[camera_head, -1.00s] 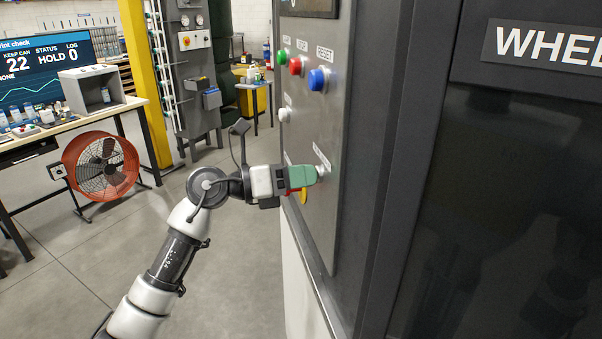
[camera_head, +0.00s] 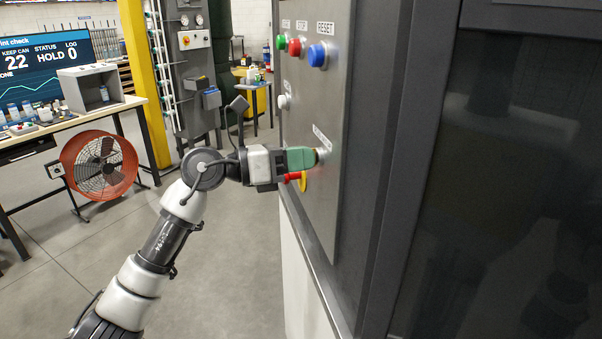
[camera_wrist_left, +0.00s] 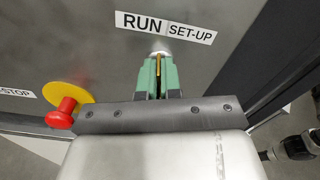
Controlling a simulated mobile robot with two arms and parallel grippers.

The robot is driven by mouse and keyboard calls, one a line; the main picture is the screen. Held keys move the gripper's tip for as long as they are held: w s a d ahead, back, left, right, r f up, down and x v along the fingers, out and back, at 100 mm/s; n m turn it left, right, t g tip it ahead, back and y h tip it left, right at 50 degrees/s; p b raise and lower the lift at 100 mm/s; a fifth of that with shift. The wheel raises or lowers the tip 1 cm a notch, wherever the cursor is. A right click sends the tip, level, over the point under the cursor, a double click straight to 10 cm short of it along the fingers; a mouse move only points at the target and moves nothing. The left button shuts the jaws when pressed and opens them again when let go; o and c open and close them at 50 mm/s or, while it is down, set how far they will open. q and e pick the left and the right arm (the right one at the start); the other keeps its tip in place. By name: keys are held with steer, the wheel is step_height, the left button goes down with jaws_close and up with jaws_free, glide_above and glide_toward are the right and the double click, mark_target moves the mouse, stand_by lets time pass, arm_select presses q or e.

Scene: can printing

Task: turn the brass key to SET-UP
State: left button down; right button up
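The brass key (camera_wrist_left: 158,66) sits in a round silver lock on the grey panel, below a white label (camera_wrist_left: 166,27) reading RUN and SET-UP. My left gripper (camera_head: 303,158) has green fingers and reaches the panel from the left. In the left wrist view its fingers (camera_wrist_left: 158,78) stand close on both sides of the key, shut on it. The key's edge lies roughly upright in that view, near the line between the two words. Most of the key is hidden by the fingers.
A red stop button on a yellow disc (camera_wrist_left: 69,95) is close beside my left gripper. Green, red and blue buttons (camera_head: 317,56) and a white one (camera_head: 284,101) sit higher on the panel. An orange fan (camera_head: 100,166) and a workbench (camera_head: 65,123) stand at left; floor between is clear.

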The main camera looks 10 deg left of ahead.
arm_select(q)
steer(key=m+b, duration=0.2)
steer(key=b, duration=0.1)
steer(key=m+b, duration=0.4)
steer(key=b, duration=0.1)
steer(key=shift+f+b, duration=0.25)
steer(key=shift+b, duration=0.1)
steer(key=shift+r+m+b, duration=0.2)
steer(key=shift+m+b, duration=1.25)
steer(key=shift+m, duration=0.25)
steer(key=c, duration=1.3)
jaws_free()
steer(key=b+v, duration=0.3)
steer(key=v, duration=0.8)
steer(key=shift+d+r, duration=0.1)
